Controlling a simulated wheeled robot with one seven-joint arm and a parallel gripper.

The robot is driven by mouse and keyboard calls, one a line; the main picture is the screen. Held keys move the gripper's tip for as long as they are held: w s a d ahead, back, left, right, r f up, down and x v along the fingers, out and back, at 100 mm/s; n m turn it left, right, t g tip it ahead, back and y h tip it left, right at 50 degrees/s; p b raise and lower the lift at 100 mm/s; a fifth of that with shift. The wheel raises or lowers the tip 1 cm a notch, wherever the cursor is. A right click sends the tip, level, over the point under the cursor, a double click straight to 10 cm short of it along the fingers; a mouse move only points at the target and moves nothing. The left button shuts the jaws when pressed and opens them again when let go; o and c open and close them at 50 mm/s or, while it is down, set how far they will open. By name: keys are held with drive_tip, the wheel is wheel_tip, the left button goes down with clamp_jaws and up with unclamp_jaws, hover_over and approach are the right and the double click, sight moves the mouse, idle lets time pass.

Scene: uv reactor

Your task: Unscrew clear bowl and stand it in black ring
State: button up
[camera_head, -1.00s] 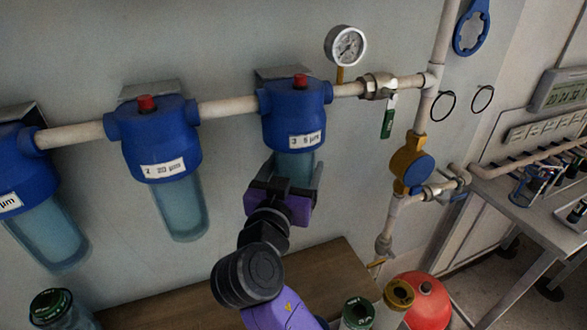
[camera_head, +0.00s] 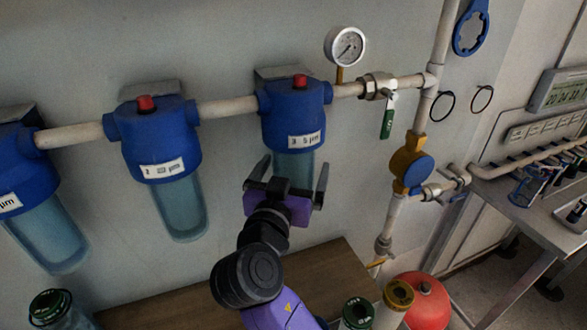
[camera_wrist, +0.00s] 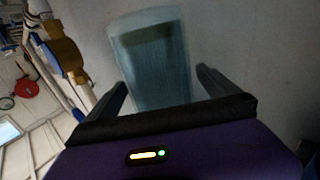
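The clear bluish bowl (camera_head: 296,166) hangs under the blue filter head (camera_head: 293,115) labelled 3, 5 µm, apparently still joined to it. My gripper (camera_head: 292,172) is open in front of the bowl, one finger towards each side. In the wrist view the bowl (camera_wrist: 153,62) lies ahead between the spread fingers (camera_wrist: 163,80), with clear space at the right finger; contact is not visible. The bowl's lower part is hidden by my gripper in the head view. Two thin black rings, a left one (camera_head: 443,106) and a right one (camera_head: 482,97), show against the wall at right.
Two more blue filters with clear bowls (camera_head: 180,207) (camera_head: 50,235) hang at left. A wooden bench (camera_head: 335,270) is below, with green-capped jars (camera_head: 357,313) and a red round vessel (camera_head: 428,300) nearby. Pipes with a yellow-blue fitting (camera_head: 411,165) stand right. A blue wrench (camera_head: 471,28) hangs above.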

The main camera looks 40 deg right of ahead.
drive_tip(key=b+v, duration=0.2)
drive_tip(key=v, duration=0.6)
